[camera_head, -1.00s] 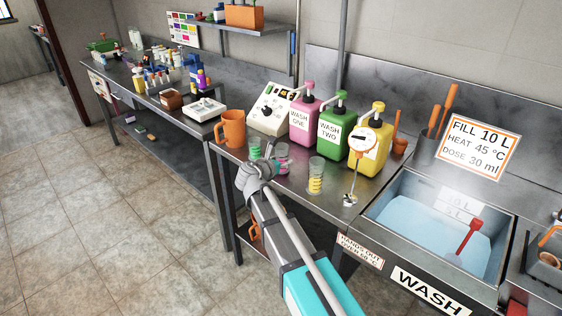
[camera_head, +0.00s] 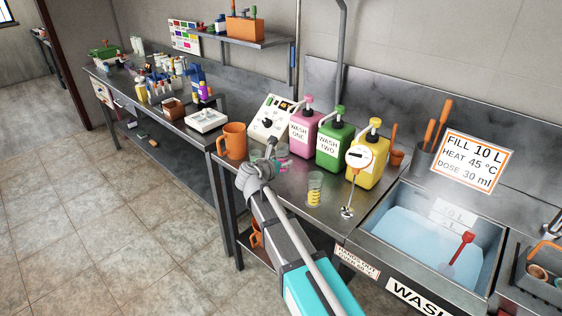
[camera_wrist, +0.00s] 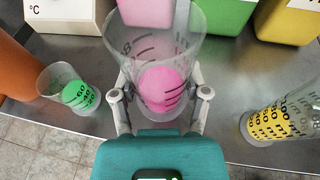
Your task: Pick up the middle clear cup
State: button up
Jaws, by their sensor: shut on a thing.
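The middle clear cup (camera_wrist: 160,48) has dark markings and a pink bottom part. In the wrist view it stands between the two fingers of my gripper (camera_wrist: 160,93), which is shut on it. In the head view my gripper (camera_head: 270,152) hides most of this cup (camera_head: 282,152). I cannot tell whether its base is clear of the bench. A clear cup with yellow (camera_wrist: 283,110) stands to the right, also in the head view (camera_head: 315,188).
An orange mug (camera_head: 233,140) stands left of my gripper. Pink (camera_head: 304,132), green (camera_head: 334,146) and yellow (camera_head: 366,168) pump bottles stand behind the cups. A water-filled basin (camera_head: 420,235) lies to the right.

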aim_at(278, 154)
jog(key=shift+r+p, duration=1.35)
jog(key=shift+r, duration=0.25)
jog(key=shift+r, duration=0.2)
jog(key=shift+s, duration=0.15)
dwell(0.3)
